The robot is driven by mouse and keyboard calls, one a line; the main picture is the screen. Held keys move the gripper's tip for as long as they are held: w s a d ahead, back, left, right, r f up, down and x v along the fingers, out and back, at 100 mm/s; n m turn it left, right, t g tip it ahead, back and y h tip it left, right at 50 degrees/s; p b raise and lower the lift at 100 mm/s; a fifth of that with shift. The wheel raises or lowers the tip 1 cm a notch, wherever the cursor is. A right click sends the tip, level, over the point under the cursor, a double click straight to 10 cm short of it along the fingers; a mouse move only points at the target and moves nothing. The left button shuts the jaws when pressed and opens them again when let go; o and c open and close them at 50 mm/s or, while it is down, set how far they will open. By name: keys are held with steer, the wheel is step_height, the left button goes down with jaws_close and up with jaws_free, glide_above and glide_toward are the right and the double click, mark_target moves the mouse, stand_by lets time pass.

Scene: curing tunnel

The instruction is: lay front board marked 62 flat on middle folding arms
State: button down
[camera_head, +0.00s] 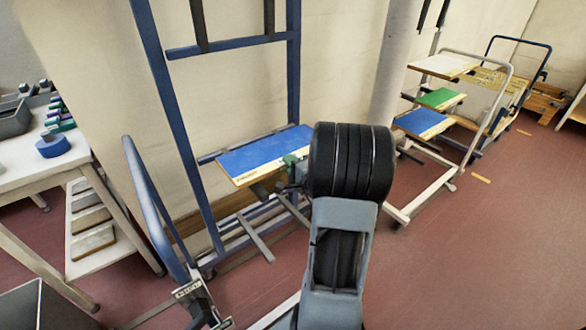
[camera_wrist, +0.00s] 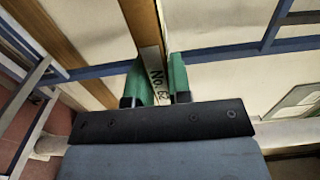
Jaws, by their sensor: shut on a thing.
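The front board has a blue top (camera_head: 262,150) and pale wooden edges. It lies about level within the blue rack frame in the head view. In the wrist view its narrow edge, labelled No. 62 (camera_wrist: 158,84), is between the green fingers of my gripper (camera_wrist: 160,78). My gripper (camera_head: 291,163) is shut on the board's near edge, partly hidden by my wrist. The blue rack (camera_head: 170,100) has dark folding arms (camera_head: 199,22) raised at the top and grey arms (camera_head: 256,239) sticking out low. The middle arms are hidden under the board, so I cannot tell whether it touches them.
A second rack trolley (camera_head: 436,178) with white, green and blue boards stands at the right. A bench (camera_head: 75,160) with a blue tape roll (camera_head: 53,146) stands at the left. A pale pillar (camera_head: 389,70) is behind my arm. Red floor is clear at the lower right.

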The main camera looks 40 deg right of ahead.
steer(key=shift+w+d+r+p, duration=0.15)
steer(key=shift+w+p, duration=0.4)
steer(key=shift+w, duration=2.2)
step_height(320, 180, down, 3)
steer(key=b, duration=0.3)
steer(key=shift+f+b, duration=0.65)
steer(key=shift+b, duration=0.45)
steer(key=c, duration=1)
jaws_free()
steer(key=shift+o, duration=0.2)
steer(key=shift+s+f, duration=0.1)
glide_toward(280, 152)
steer(key=s+f, duration=0.4)
steer(key=f, duration=0.1)
steer(key=shift+a, duration=0.2)
